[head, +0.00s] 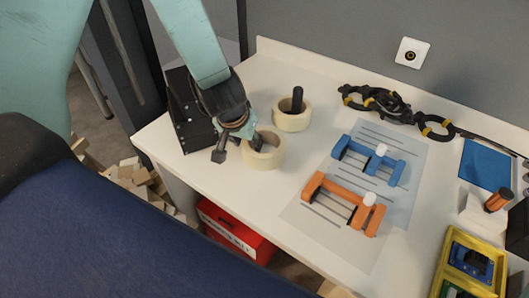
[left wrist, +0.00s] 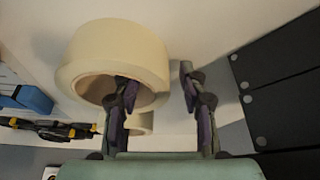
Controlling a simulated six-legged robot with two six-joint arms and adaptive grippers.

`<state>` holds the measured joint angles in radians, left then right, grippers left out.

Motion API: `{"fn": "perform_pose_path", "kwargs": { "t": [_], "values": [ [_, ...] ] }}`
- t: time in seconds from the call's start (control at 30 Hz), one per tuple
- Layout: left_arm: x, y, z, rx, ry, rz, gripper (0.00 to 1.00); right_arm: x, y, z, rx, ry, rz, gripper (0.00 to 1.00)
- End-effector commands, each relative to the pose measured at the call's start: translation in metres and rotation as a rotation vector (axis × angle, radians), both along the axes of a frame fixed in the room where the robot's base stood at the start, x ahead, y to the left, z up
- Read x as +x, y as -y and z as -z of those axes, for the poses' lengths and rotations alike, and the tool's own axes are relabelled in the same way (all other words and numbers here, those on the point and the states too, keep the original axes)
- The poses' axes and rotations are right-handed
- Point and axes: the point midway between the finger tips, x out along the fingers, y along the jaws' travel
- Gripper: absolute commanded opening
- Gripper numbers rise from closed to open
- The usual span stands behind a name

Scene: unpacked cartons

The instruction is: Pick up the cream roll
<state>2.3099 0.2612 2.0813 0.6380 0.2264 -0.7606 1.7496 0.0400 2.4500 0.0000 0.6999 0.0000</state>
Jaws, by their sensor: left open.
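A cream roll (head: 264,158) lies flat on the white table near its front left part; it also shows large in the left wrist view (left wrist: 110,45). My left gripper (head: 239,147) is at its left side, pointing down and open. In the left wrist view, one finger of the left gripper (left wrist: 157,80) reaches into the roll's hole and the other stands outside, with the roll's wall between them. A gap shows by the outer finger. A second cream roll (head: 291,121) sits behind, with a black handle standing in it. My right gripper is in neither view.
A black panel (head: 185,112) stands left of the gripper. A blue clamp (head: 368,165) and an orange clamp (head: 340,203) lie on a printed sheet to the right. Black cables (head: 385,105) lie at the back. A yellow tray (head: 457,258) is at far right.

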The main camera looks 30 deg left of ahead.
Motion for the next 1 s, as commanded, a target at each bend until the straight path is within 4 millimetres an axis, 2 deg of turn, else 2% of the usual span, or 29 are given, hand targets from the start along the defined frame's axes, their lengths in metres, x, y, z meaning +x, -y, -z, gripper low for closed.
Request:
{"fn": "perform_pose_path", "kwargs": {
  "t": [0.27, 0.73, 1.0],
  "values": [
    [0.0016, -0.0002, 0.0018, 0.0, 0.001, -0.001, 0.41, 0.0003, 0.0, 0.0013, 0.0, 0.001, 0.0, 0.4],
    [0.0012, -0.0003, 0.0021, 0.0, 0.0, -0.001, 0.01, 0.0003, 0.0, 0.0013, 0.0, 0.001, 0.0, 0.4],
    [0.0011, -0.0003, 0.0021, -0.001, 0.0, -0.002, 0.0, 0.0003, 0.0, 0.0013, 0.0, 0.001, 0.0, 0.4]
  ]
}}
